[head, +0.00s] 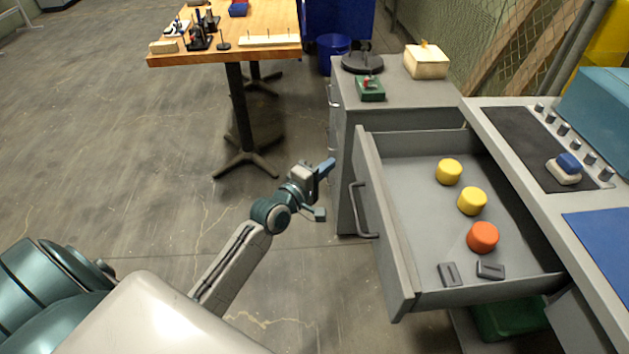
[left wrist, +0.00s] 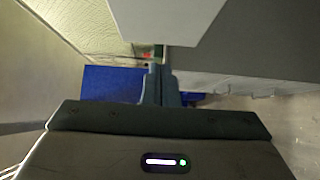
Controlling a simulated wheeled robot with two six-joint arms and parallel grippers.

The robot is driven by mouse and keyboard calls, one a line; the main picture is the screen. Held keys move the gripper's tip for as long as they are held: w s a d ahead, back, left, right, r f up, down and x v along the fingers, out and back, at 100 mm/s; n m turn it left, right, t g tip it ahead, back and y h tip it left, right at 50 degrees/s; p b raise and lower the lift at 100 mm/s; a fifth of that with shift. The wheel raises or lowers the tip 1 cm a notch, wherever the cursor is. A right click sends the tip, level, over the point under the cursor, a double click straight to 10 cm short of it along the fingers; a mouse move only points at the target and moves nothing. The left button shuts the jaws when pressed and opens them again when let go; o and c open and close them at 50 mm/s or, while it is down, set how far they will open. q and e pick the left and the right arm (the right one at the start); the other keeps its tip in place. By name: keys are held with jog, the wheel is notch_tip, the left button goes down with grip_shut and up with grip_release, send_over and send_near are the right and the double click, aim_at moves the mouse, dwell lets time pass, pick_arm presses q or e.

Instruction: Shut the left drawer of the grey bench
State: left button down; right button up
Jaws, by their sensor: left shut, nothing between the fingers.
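The left drawer (head: 384,225) of the grey bench (head: 395,92) is pulled out, its front panel facing left. A dark bar handle (head: 362,210) is on the panel. My left gripper (head: 326,167) is shut and empty. In the head view it is left of the panel's far end and apart from the handle. Its shut fingers (left wrist: 160,86) also show in the left wrist view, below a grey surface. My right gripper is not in view.
On the bench top are a green box (head: 370,90), a dark round stand (head: 363,64) and a cream box (head: 426,61). A control panel (head: 525,148) is at right, a green bin (head: 508,318) below the drawer. A wooden table (head: 270,18) stands behind; floor at left is clear.

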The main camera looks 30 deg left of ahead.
aim_at(356, 155)
pick_arm(q)
jog(key=shift+w+d, duration=1.85)
jog(key=shift+w, duration=0.05)
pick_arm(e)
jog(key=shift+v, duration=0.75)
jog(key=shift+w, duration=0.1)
pick_arm(q)
jog(key=shift+w, duration=0.1)
